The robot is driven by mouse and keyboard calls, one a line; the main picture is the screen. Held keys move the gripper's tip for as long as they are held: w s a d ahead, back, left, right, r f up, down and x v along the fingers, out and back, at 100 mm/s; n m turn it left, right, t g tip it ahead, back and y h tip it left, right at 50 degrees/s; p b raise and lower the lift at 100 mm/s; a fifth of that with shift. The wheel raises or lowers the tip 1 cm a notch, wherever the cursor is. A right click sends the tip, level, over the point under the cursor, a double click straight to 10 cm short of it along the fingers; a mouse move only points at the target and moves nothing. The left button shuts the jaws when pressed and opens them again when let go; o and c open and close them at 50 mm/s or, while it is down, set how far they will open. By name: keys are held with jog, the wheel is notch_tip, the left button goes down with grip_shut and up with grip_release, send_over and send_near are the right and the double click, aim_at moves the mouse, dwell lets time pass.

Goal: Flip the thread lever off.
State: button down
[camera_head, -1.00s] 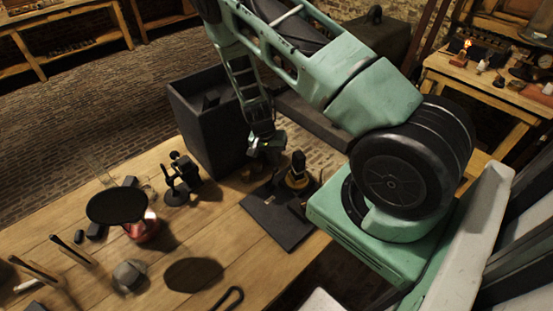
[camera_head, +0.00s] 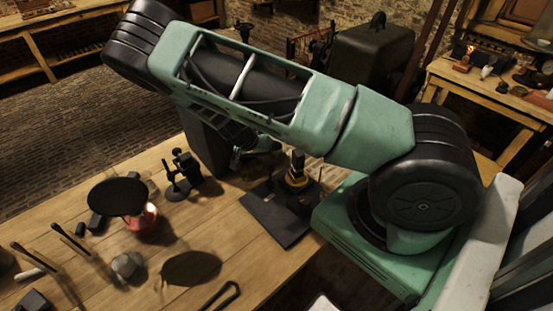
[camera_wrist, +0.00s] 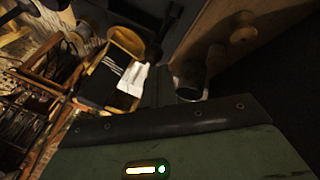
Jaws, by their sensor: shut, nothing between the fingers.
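A black device with a yellow band (camera_head: 296,178) stands upright on a dark flat plate (camera_head: 275,216) at the right end of the bench. A yellow-framed dark piece with a white patch (camera_wrist: 122,72) shows in the wrist view. I cannot tell which part is the thread lever. My gripper (camera_head: 240,158) is mostly hidden behind my arm in the head view, left of the banded device and near the dark box. It is shut and empty, and I see no contact with the device.
A small black stand (camera_head: 184,172), a round black disc (camera_head: 118,196) over a red base, and a grey lump (camera_head: 127,264) stand on the wooden bench (camera_head: 215,225). The bench front has loose tools.

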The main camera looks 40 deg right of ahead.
jog(key=a+h+b, duration=0.2)
jog(key=h+b, duration=0.1)
jog(key=a+f+h+b, duration=0.1)
jog(key=a+b, duration=0.1)
jog(key=shift+w+a+g+h, duration=0.1)
jog(key=shift+g+h, duration=0.2)
jog(key=shift+d+f+b, duration=0.25)
jog(key=shift+d+b, duration=0.25)
jog(key=shift+d, duration=0.25)
